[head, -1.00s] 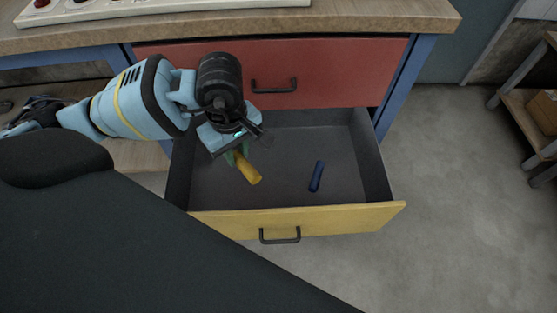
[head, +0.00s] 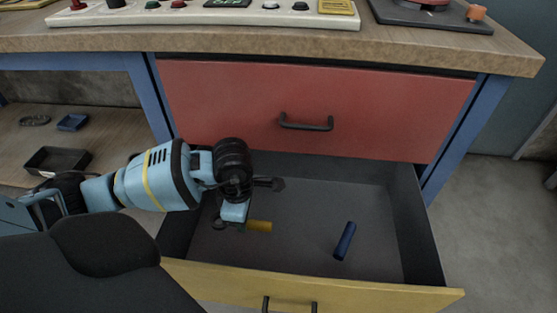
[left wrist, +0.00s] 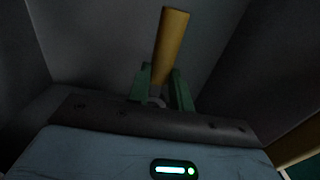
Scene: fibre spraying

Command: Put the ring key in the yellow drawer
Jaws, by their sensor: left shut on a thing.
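The yellow drawer (head: 380,291) is pulled open below the red one. My left gripper (head: 240,226) is inside it, toward the left side. In the left wrist view its green fingers (left wrist: 160,88) are shut on a yellow cylindrical piece (left wrist: 171,45), which has a pale rounded part at its base between the fingers. This looks like the ring key. Its yellow end (head: 260,227) shows just right of the gripper in the head view. Whether it touches the drawer floor I cannot tell. My right gripper is not in view.
A blue cylindrical object (head: 344,241) lies on the drawer floor, right of the gripper. The red drawer (head: 400,110) above is shut. The worktop (head: 300,40) overhangs it. A dark tray (head: 58,161) and a small blue tray (head: 73,122) stand on the left shelf.

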